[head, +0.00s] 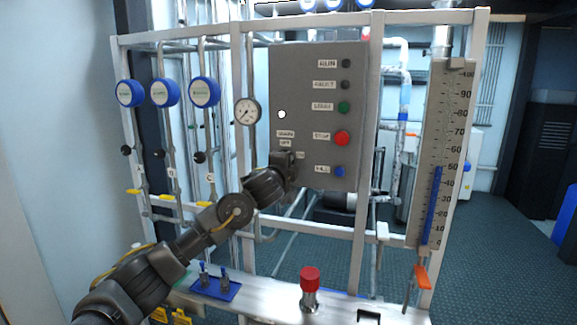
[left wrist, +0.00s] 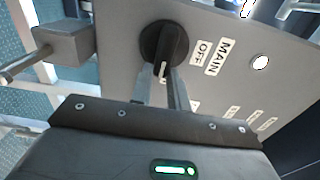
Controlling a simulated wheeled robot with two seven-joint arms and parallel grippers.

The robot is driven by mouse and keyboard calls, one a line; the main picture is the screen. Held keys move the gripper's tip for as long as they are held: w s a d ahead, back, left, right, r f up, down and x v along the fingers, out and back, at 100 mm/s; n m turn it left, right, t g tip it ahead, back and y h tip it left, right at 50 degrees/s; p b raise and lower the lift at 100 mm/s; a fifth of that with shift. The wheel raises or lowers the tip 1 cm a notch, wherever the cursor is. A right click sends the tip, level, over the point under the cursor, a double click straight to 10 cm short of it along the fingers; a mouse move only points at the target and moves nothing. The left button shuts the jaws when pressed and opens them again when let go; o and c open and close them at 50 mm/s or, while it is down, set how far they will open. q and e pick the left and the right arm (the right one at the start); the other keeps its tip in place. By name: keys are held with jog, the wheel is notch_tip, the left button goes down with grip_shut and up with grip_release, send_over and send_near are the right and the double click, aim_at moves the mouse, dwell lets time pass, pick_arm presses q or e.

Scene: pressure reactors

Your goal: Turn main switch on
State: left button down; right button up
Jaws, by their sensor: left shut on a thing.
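The main switch is a black rotary knob (left wrist: 163,45) on the grey control panel (head: 300,70). In the left wrist view, its handle has a white mark at the end nearer my gripper, and the MAIN and OFF labels are beside it. My left gripper (left wrist: 165,74) is shut on the knob's handle, with one finger on each side. In the head view, my left gripper (head: 291,160) is at the panel's lower left, just below the MAIN and OFF labels, and hides the knob. My right gripper is not in view.
The panel also has black buttons (head: 346,63), a green button (head: 344,108), a red button (head: 342,138) and a blue button (head: 340,171). A pressure gauge (head: 247,112) is left of it. A red-capped part (head: 310,280) stands on the bench below. White frame posts surround the panel.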

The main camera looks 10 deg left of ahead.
pick_arm(q)
jog(key=shift+f, duration=0.1)
jog(key=c, duration=1.3)
grip_release()
jog(key=shift+c, duration=0.2)
jog(key=shift+s, duration=0.1)
